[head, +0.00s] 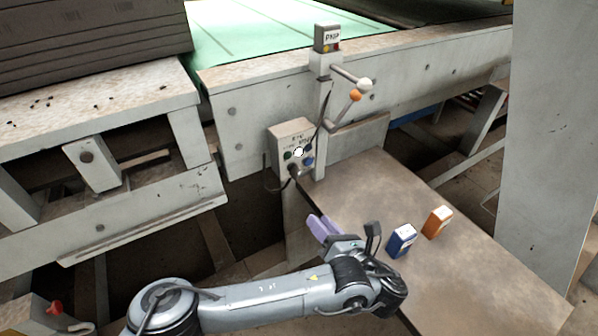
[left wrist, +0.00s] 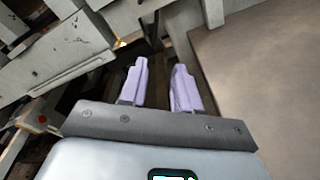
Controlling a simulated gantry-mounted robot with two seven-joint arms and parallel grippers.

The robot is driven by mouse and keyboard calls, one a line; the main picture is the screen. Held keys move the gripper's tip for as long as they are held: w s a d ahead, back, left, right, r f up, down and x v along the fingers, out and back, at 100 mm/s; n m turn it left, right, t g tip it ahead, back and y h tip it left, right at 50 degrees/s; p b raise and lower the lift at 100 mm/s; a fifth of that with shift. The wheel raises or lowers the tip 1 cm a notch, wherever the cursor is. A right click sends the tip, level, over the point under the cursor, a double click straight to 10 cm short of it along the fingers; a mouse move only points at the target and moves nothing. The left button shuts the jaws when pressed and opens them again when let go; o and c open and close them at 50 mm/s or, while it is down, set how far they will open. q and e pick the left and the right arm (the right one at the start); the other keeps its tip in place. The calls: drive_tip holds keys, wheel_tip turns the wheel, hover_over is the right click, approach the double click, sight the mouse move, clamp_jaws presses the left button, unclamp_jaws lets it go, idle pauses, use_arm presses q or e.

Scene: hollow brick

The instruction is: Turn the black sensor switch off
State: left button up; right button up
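A pale grey control box (head: 280,150) is mounted on the side of the conveyor frame in the head view. My right gripper is not in view.
A brown table (head: 470,275) holds a blue box (head: 401,240) and an orange box (head: 437,222). Levers with a white knob (head: 365,84) and an orange knob (head: 355,95) stick out above the control box. A grey post (head: 548,130) stands at right.

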use_arm(q)
drive_tip(key=t, duration=0.1)
approach(299, 173)
drive_tip(key=shift+n, duration=0.3)
drive_tip(key=shift+b+x, duration=3.9)
drive_tip(key=shift+x, duration=0.8)
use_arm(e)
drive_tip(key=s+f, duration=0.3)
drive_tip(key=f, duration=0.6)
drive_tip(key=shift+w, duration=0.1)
use_arm(q)
clamp_jaws()
